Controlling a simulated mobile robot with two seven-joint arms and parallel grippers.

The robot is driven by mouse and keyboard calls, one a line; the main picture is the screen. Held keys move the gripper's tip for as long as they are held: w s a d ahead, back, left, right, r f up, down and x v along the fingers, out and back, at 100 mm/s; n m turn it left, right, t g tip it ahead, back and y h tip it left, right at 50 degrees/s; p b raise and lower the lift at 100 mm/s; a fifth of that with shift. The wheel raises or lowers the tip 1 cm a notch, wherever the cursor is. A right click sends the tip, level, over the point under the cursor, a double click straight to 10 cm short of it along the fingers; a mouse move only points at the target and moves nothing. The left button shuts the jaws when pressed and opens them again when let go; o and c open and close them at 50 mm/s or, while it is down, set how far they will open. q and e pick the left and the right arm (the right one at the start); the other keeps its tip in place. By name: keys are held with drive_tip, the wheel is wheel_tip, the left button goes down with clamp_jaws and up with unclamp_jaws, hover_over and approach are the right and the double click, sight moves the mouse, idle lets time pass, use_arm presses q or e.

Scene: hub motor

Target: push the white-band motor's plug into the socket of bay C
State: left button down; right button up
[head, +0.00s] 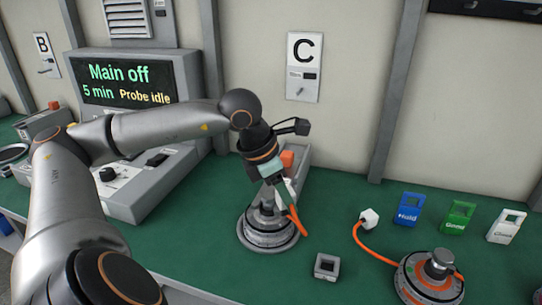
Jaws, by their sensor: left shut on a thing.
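A hub motor (267,238) stands on the green bench below the bay C sign (304,66); its band looks pale, but the colour is hard to make out. My left gripper (281,186) is above this motor, pointing down, shut on a small white plug (284,193) that it partly hides. An orange cable (298,222) hangs from the plug down the motor's right side. A grey box (299,157) with an orange part stands behind the gripper, partly hidden. I cannot clearly see a socket opening or contact with the plug. My right gripper is not in view.
A second motor (430,278) at the right has an orange cable to a loose white plug (369,218). A small grey square block (326,266) lies between the motors. Blue (408,209), green (458,217) and white (505,227) tags stand behind. A console (150,165) stands left.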

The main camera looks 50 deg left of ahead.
use_arm(q)
drive_tip(key=w+d+m+g+h+p, duration=0.2)
drive_tip(key=w+d+m+p, duration=0.2)
drive_tip(key=d+m+p, duration=0.55)
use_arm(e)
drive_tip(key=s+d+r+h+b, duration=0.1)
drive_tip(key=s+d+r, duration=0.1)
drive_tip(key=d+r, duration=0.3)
use_arm(q)
drive_tip(key=f+b, duration=0.2)
drive_tip(key=f+n+b, duration=0.1)
drive_tip(key=f+b, duration=0.1)
drive_tip(key=f, duration=0.1)
drive_tip(key=f+n+b, duration=0.1)
drive_tip(key=f+b, duration=0.1)
drive_tip(key=b, duration=0.1)
drive_tip(key=shift+s+d+f+n, duration=0.25)
drive_tip(key=shift+d, duration=0.15)
drive_tip(key=shift+f+b, duration=0.35)
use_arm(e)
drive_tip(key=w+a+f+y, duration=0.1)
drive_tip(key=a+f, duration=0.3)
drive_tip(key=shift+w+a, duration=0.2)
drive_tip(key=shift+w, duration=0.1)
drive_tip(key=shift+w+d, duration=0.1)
